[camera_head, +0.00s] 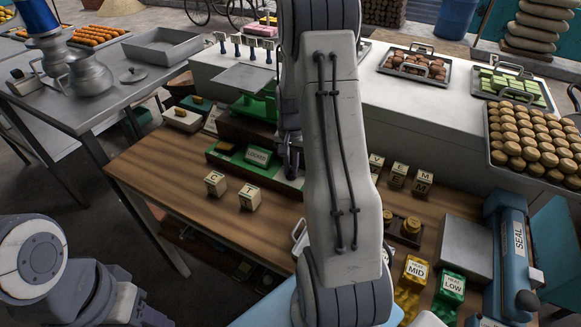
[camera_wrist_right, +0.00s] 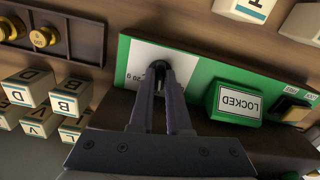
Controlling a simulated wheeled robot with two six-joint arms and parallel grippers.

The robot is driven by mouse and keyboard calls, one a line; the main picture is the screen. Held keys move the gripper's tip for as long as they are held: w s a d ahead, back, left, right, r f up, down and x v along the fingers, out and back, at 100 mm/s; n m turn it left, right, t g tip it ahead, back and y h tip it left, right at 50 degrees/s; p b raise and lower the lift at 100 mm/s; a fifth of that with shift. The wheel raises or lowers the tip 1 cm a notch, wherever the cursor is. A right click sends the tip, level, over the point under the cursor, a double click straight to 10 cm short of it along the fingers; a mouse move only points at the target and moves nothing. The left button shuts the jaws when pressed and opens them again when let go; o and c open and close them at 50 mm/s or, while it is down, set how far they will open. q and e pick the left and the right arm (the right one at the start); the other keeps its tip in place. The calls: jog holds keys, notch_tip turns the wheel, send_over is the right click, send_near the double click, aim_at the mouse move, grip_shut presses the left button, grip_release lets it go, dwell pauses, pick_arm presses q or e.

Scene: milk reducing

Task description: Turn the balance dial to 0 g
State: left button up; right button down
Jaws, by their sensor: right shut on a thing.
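The dial (camera_wrist_right: 159,66) is a small dark round knob on a white plate (camera_wrist_right: 136,55) with small printed marks, set in a green panel (camera_wrist_right: 199,69). My right gripper (camera_wrist_right: 160,78) is shut on the dial in the right wrist view. Its fingers cover most of the knob and some marks, so I cannot read the setting. In the head view my right gripper (camera_head: 291,165) is over the panel (camera_head: 222,153), and my arm hides part of it. A green block marked LOCKED (camera_wrist_right: 238,102) sits on the panel beside the dial. Part of my left arm shows at lower left; its fingertips are unclear.
A green balance with a grey pan (camera_head: 240,79) stands behind the panel. Lettered cubes (camera_head: 250,197) stand on the wooden table (camera_head: 150,165). Brass weights (camera_wrist_right: 43,36) sit in a dark holder. A blue sealer (camera_head: 513,250) is at right. The table's left part is mostly clear.

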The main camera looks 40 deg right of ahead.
aim_at(291, 171)
jog(key=n, duration=0.5)
jog(key=shift+s, duration=0.1)
jog(key=shift+n, duration=2.4)
jog(key=c, duration=0.9)
grip_release()
notch_tip(291, 171, up, 11)
jog(key=shift+f+b, duration=0.2)
jog(key=shift+b, duration=0.55)
